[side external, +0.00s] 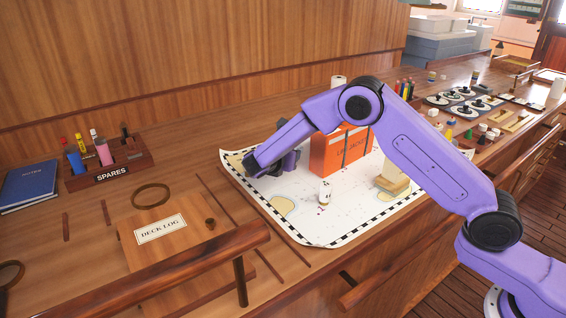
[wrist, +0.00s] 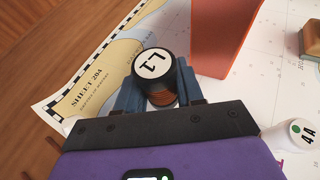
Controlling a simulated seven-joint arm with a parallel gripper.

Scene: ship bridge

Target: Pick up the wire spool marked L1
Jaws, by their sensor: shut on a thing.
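The wire spool marked L1 (wrist: 155,72) shows in the wrist view with a white round label on its top, a dark rim and copper-coloured wire below. My gripper (wrist: 160,92) is shut on it, with one blue finger on each side. In the side external view my gripper (side external: 272,165) is low at the left part of the chart, and the spool is hidden there by the fingers. I cannot tell whether the spool touches the chart. A second white spool marked 4A (wrist: 297,137) stands to the right in the wrist view; a small white spool also stands mid-chart in the side view (side external: 325,192).
An orange box (side external: 338,152) stands close right of my gripper. The chart (side external: 300,228) lies on the wooden counter. A SPARES rack (side external: 108,170) and a DECK LOG board (side external: 160,232) are to the left.

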